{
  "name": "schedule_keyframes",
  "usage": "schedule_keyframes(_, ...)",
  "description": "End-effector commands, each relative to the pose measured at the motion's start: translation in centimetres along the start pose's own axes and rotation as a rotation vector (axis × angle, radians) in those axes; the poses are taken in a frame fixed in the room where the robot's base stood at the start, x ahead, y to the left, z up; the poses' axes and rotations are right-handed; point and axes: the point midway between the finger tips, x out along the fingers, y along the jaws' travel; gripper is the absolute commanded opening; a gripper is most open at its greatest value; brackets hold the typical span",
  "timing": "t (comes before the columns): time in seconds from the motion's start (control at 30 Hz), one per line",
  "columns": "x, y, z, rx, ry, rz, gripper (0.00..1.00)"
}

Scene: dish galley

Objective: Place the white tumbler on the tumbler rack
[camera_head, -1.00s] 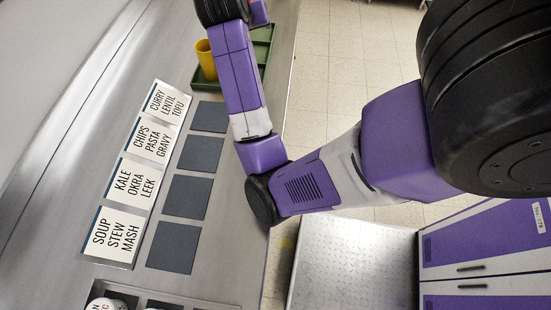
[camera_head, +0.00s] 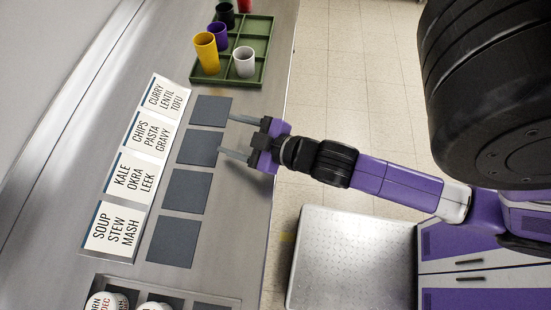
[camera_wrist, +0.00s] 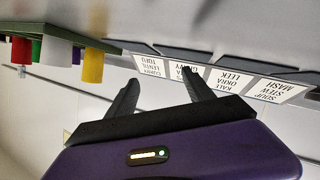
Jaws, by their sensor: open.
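The white tumbler (camera_head: 244,61) stands upright in the near right compartment of the green tumbler rack (camera_head: 227,80). In the wrist view the white tumbler (camera_wrist: 56,51) shows at the left under the rack's edge (camera_wrist: 100,45), in an upside-down picture.
A yellow tumbler (camera_head: 206,53), a purple tumbler (camera_head: 218,36), a dark green tumbler (camera_head: 226,15) and a red tumbler (camera_head: 245,5) stand at the rack. Label cards (camera_head: 115,231) line the dark pads (camera_head: 173,243). White lidded containers (camera_head: 105,301) sit at the near end.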

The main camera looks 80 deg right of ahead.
Motion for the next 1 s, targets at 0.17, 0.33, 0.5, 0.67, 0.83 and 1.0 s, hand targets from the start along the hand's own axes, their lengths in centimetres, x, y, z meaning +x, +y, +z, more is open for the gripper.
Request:
schedule_keyframes(0.17, -7.4, -5.6, -0.4, 0.115, 0.058, -0.16, 0.61)
schedule_keyframes(0.33, -13.2, -8.1, -2.0, 0.248, 0.098, -0.24, 0.61)
schedule_keyframes(0.5, -16.2, -8.8, -3.2, 0.33, 0.117, -0.264, 0.61)
schedule_keyframes(0.67, -16.8, -8.8, -3.5, 0.349, 0.123, -0.266, 0.61)
schedule_keyframes(0.83, -16.7, -8.8, -3.5, 0.348, 0.124, -0.266, 0.61)
schedule_keyframes(1.0, -16.7, -8.8, -3.5, 0.347, 0.124, -0.266, 0.61)
